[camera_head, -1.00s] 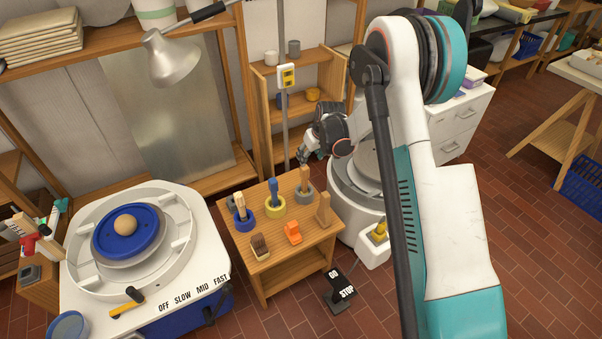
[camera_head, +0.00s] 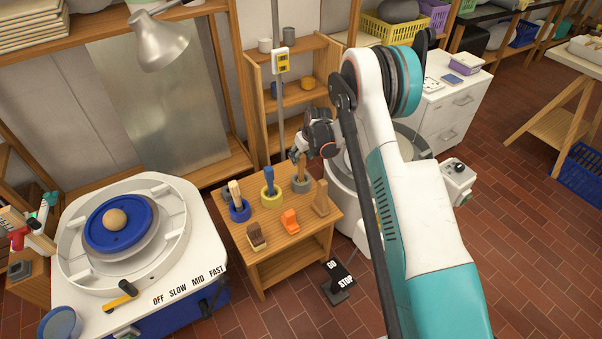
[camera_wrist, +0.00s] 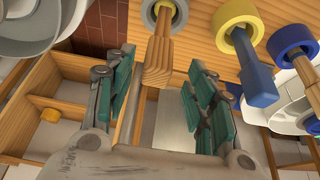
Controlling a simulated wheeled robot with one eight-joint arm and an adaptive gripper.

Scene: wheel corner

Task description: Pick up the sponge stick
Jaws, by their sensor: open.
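Several upright handles stand in ring-shaped holders on a small wooden table (camera_head: 268,248). A wooden stick (camera_head: 301,173) stands in the grey holder (camera_head: 300,186); it also shows in the wrist view (camera_wrist: 158,58). I cannot tell for sure which one is the sponge stick, as no sponge end shows. A blue handle (camera_head: 269,181) stands in the yellow holder (camera_head: 268,200), and a pale wooden handle (camera_head: 236,192) in the blue holder (camera_head: 240,212). My gripper (camera_head: 297,155) is open, just above the grey holder's stick. In the wrist view, the stick's end lies between my gripper's teal fingers (camera_wrist: 160,72).
A brush (camera_head: 256,237), an orange piece (camera_head: 290,220) and a wooden block (camera_head: 321,198) are on the table's front half. A pottery wheel (camera_head: 180,255) stands left. A wooden shelf (camera_head: 258,110) stands behind, and a pedal (camera_head: 338,282) is on the floor.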

